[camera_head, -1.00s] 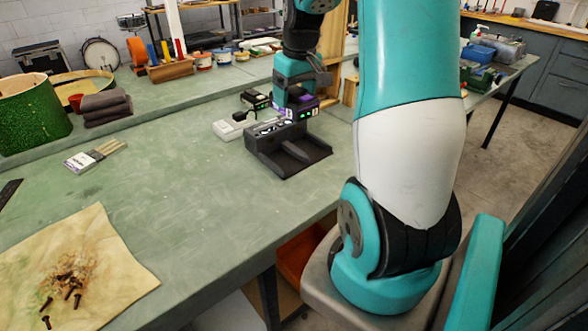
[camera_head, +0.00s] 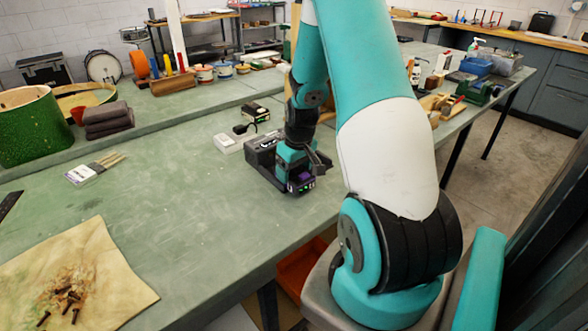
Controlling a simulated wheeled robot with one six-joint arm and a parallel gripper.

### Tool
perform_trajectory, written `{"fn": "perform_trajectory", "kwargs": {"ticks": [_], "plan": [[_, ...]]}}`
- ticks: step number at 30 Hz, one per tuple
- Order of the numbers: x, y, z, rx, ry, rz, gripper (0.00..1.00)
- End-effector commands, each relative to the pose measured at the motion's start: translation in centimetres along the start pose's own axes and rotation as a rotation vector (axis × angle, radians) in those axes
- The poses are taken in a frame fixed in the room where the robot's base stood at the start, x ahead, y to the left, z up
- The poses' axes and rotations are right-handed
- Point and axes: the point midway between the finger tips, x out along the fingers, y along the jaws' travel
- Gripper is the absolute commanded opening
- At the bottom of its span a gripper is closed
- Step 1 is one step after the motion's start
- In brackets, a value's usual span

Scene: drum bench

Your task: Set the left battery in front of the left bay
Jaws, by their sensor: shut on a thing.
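My gripper (camera_head: 300,168) is shut on a dark battery with a purple band (camera_head: 301,184) and small green lights. It holds the battery over the front right part of the black charger (camera_head: 260,150), near the bench's front edge. The gripper and arm hide much of the charger, including most of its bays, so I cannot tell which bay the battery faces or whether it touches the surface. A second black battery (camera_head: 256,113) with a pale label sits behind the charger.
A white box with a black cable (camera_head: 228,143) lies just left of the charger. A stained cloth with bolts (camera_head: 98,265) lies front left. The bench middle is clear.

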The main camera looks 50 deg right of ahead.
Motion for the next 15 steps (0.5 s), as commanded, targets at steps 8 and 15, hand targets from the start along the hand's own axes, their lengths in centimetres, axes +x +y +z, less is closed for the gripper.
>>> {"fn": "perform_trajectory", "kwargs": {"ticks": [8, 15], "plan": [[0.12, 0.03, -0.05, 0.0, 0.002, 0.001, 0.31], [0.23, 0.02, 0.01, 0.0, 0.001, 0.0, 1.0]]}}
